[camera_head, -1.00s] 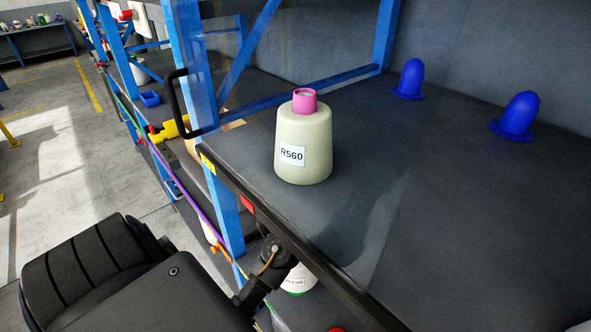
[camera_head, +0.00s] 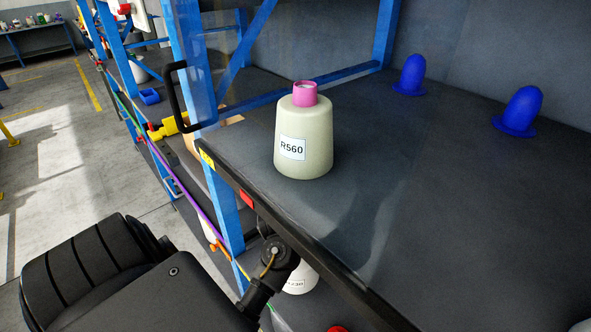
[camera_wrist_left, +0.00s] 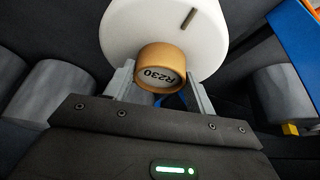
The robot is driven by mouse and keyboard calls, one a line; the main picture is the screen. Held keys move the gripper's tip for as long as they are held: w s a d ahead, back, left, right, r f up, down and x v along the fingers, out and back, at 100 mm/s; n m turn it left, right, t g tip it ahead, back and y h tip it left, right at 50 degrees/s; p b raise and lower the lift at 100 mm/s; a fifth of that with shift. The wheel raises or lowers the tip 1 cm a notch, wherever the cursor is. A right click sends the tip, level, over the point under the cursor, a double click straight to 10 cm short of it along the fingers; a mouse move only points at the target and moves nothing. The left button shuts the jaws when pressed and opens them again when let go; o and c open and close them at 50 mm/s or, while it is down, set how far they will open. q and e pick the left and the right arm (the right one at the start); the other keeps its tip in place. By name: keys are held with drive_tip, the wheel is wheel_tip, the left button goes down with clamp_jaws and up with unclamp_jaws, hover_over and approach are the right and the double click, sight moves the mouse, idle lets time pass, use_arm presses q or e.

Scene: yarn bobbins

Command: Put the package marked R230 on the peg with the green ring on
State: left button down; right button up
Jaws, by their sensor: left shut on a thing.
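The package marked R230 is a white yarn bobbin (camera_wrist_left: 150,22) with a tan core end (camera_wrist_left: 160,66) that carries the text. In the left wrist view my left gripper (camera_wrist_left: 158,86) is shut on this core, one finger on each side. In the head view a white bobbin (camera_head: 300,278) with a partly hidden label shows below the shelf edge, beside my black wrist parts. My left gripper's fingers are hidden there. A thin green edge (camera_head: 277,318) shows low beside it; I cannot tell whether it is the green ring. My right gripper is in neither current view.
A cream bobbin marked R560 (camera_head: 304,140) with a pink core stands on the dark shelf (camera_head: 440,220). Two blue pegs (camera_head: 411,76) (camera_head: 518,112) stand behind it, empty. Blue uprights (camera_head: 190,80) and a black handle (camera_head: 178,105) are at the left. Open floor lies further left.

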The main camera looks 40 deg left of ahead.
use_arm(q)
drive_tip(key=shift+f+b, duration=2.15)
drive_tip(key=shift+f, duration=0.3)
drive_tip(key=shift+f+b, duration=0.3)
drive_tip(key=shift+f, duration=0.1)
drive_tip(key=c, duration=0.8)
unclamp_jaws()
drive_tip(key=o, duration=0.4)
drive_tip(key=shift+c, duration=0.2)
drive_tip(key=shift+s, duration=0.1)
drive_tip(key=p+v, duration=0.9)
drive_tip(key=shift+r, duration=0.4)
drive_tip(key=shift+s+r+p, duration=0.3)
drive_tip(key=shift+r+p, duration=0.2)
